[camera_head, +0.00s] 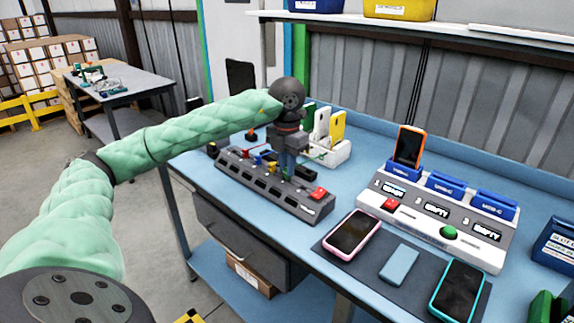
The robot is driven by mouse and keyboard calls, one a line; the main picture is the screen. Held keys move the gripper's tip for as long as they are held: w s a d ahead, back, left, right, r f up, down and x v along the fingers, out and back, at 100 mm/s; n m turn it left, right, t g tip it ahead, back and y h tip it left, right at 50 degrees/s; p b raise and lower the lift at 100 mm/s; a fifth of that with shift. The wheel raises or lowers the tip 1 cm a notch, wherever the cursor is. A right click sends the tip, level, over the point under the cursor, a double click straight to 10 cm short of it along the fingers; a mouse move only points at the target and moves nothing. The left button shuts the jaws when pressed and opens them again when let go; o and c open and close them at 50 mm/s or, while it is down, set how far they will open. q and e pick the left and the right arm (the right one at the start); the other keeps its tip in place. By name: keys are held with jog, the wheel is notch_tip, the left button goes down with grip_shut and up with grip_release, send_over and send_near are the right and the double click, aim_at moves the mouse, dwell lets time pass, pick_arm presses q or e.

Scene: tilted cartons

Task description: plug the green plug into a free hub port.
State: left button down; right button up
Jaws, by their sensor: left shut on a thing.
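The hub (262,190) is a long grey strip on the blue bench, with a row of dark ports on its front and a red switch (318,193) at its right end. Yellow, blue and red plugs or cables show along its back left part. My left gripper (288,166) points down over the hub's right half, shut on the green plug (285,174). Only a small green bit shows below the fingers. The fingers hide part of the hub, and I cannot tell whether the plug touches a port. My right gripper is not in view.
A white rack (328,154) with green, white and yellow upright items stands behind the hub. To the right is a charging station (440,215) holding an orange phone (409,146). A dark mat (385,285) with several phones lies in front.

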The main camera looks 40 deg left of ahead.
pick_arm(q)
jog(key=shift+f, duration=0.4)
dwell(0.5)
jog(key=c, duration=0.9)
grip_release()
jog(key=shift+r, duration=0.15)
jog(key=shift+r+p, duration=1.7)
jog(key=shift+r, duration=1.7)
